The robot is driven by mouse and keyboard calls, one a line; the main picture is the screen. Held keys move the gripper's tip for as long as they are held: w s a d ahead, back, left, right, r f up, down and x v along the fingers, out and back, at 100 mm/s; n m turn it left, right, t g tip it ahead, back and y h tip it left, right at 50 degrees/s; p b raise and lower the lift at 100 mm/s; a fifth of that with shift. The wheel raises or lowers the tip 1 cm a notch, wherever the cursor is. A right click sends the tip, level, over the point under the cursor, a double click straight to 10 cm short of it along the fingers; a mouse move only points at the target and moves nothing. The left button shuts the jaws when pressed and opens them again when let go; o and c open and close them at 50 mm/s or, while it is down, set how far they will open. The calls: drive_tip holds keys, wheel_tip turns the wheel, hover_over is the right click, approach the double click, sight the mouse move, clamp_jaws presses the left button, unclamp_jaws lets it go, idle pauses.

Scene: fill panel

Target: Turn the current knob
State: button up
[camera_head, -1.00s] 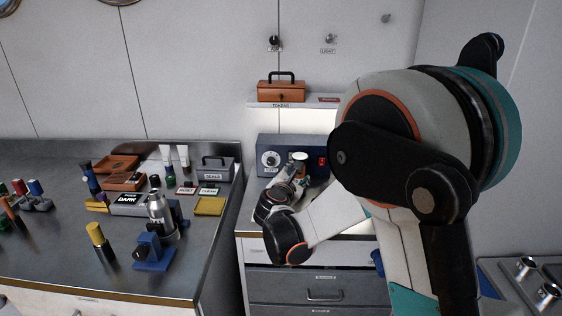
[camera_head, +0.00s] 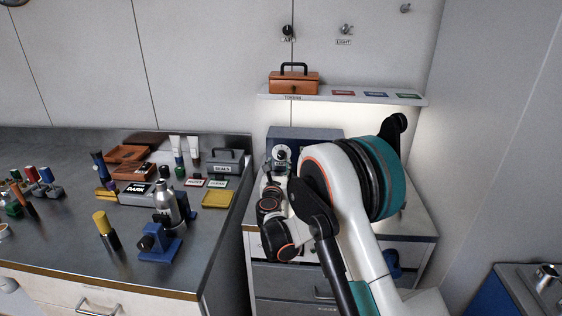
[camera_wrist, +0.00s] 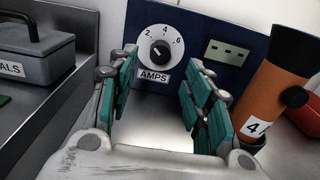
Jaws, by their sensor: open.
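The current knob (camera_wrist: 160,52) is a black dial on a white scale marked 2, .4 and .6, with an AMPS label below it, on the front of a dark blue panel box (camera_wrist: 208,22). In the head view the box (camera_head: 305,133) stands on the counter under the shelf, and the knob (camera_head: 281,153) shows just above my gripper. My gripper (camera_wrist: 158,80) is open and empty, its teal finger pads on either side of the knob's line. The fingers look short of the dial, not touching it. My arm hides the right part of the box.
An orange cylinder labelled 4 (camera_wrist: 262,92) with a black top stands close right of my fingers. A grey SEALS box (camera_wrist: 45,55) is at left. A small display (camera_wrist: 228,52) is right of the dial. A shelf (camera_head: 345,95) with an orange toolbox hangs above.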

sight(281, 157)
drive_tip(key=w+b, duration=0.1)
drive_tip(key=w, duration=0.6)
drive_tip(key=shift+d, duration=0.1)
drive_tip(key=shift+c, duration=0.6)
drive_tip(key=c, duration=1)
